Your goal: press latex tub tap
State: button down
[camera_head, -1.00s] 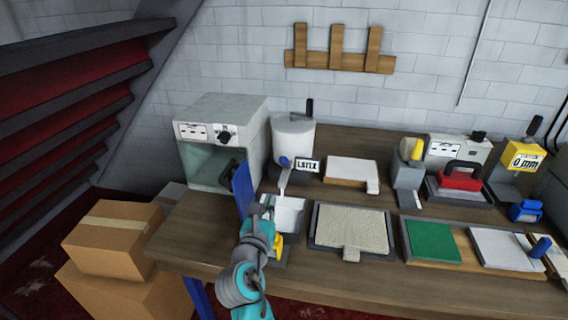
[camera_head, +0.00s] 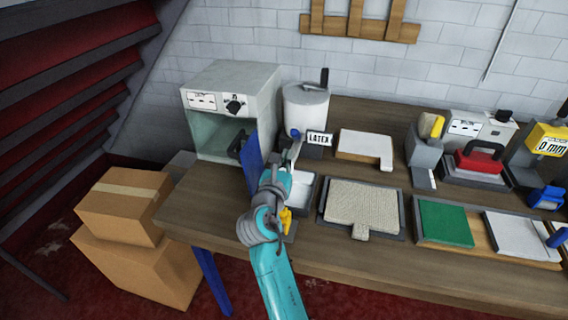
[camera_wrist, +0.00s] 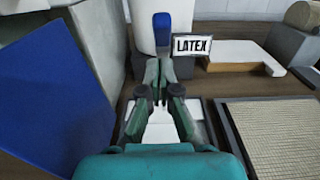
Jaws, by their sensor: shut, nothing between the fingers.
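The white latex tub (camera_head: 305,108) stands at the back of the bench, with a "LATEX" sign (camera_head: 319,138) on its right. Its blue tap (camera_head: 296,134) is on the tub's front and also shows in the wrist view (camera_wrist: 162,26), just beyond my fingertips. My gripper (camera_wrist: 158,68) is shut and empty, pointing at the tub below the tap. A gap to the tap seems to remain, but contact cannot be told. A white tray (camera_head: 301,190) sits under the tap, partly hidden by my gripper and arm.
A blue panel (camera_wrist: 50,100) stands close on the left, beside the open grey oven (camera_head: 228,95). A woven mat (camera_head: 362,207) in a dark tray lies right of my arm. Cardboard boxes (camera_head: 125,205) stand left of the bench.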

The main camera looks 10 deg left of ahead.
aim_at(292, 135)
jog(key=shift+w+d, duration=0.1)
jog(key=shift+w, duration=2.65)
jog(key=shift+w+r, duration=0.1)
jog(key=shift+r, duration=0.2)
jog(key=shift+w+r, duration=0.2)
jog(key=shift+r, duration=0.3)
jog(key=shift+w+r, duration=0.5)
jog(key=shift+r, duration=0.25)
jog(key=shift+w+d+r, duration=0.1)
jog(key=shift+w+r, duration=0.4)
jog(key=shift+w, duration=0.25)
jog(key=shift+w+r, duration=0.5)
jog(key=shift+w, duration=0.2)
jog(key=shift+r, duration=0.1)
